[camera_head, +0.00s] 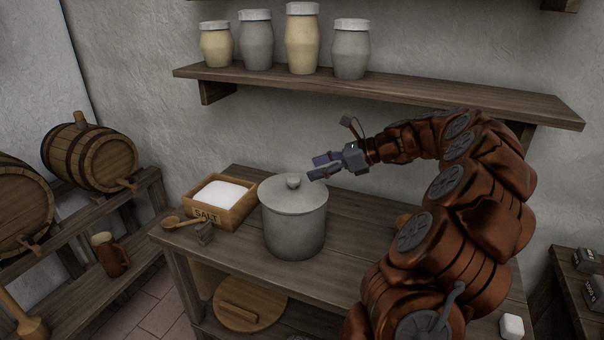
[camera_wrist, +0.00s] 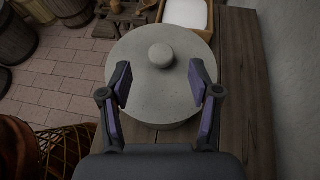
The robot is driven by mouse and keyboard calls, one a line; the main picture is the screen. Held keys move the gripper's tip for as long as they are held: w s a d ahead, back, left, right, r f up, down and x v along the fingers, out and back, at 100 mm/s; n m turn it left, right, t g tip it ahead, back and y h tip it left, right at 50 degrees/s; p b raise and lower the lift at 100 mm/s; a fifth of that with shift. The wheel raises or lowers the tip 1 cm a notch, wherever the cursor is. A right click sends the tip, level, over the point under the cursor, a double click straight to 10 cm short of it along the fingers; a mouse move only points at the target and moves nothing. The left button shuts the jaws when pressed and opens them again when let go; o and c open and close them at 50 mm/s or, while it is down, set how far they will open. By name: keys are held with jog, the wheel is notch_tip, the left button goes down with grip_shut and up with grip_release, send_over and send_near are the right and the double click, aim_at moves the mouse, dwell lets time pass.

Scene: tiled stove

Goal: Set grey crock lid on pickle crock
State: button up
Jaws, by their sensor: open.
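The pickle crock (camera_head: 294,228) is a grey cylinder standing upright on the wooden table. The grey crock lid (camera_head: 284,193), round with a knob on top, lies on the crock's mouth and looks level. In the wrist view the lid (camera_wrist: 143,85) fills the middle, with its knob (camera_wrist: 161,56) beyond my fingertips. My gripper (camera_head: 322,167) is open and empty, just right of and slightly above the knob. In the wrist view its two fingers (camera_wrist: 160,85) stand apart over the lid, with nothing between them but the view of the lid. The crock wall is mostly hidden there.
A wooden salt box (camera_head: 221,203) stands left of the crock, with a wooden spoon (camera_head: 180,222) and a small grey item beside it. A shelf (camera_head: 400,91) with several jars hangs behind and above. Barrels (camera_head: 90,157) stand at far left. Bare tabletop (camera_head: 350,215) lies right of the crock.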

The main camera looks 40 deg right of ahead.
jog(key=shift+v, duration=2.35)
jog(key=s+a+n+g, duration=0.1)
jog(key=a+n+g, duration=0.55)
jog(key=a, duration=1.25)
jog(key=s+a+f+n+g+h, duration=0.15)
jog(key=s+a+f+n, duration=0.25)
jog(key=s+a+n, duration=0.55)
jog(key=s+a+f+n+g+h, duration=0.3)
jog(key=s+a+f+n, duration=0.25)
jog(key=s, duration=0.35)
jog(key=s+d+f+n+h, duration=0.1)
jog(key=s+n+h, duration=0.1)
jog(key=s, duration=0.3)
jog(key=s+d+f+n+g+h, duration=0.1)
jog(key=s+f+n+h, duration=0.1)
jog(key=s+n, duration=0.2)
jog(key=shift+s+d+f, duration=0.2)
jog(key=shift+s+d, duration=0.2)
jog(key=shift+s, duration=0.5)
jog(key=s+p+v, duration=0.2)
jog(key=p+v, duration=1)
jog(key=shift+r+t, duration=0.3)
jog(key=shift+r, duration=0.1)
jog(key=shift+a, duration=0.1)
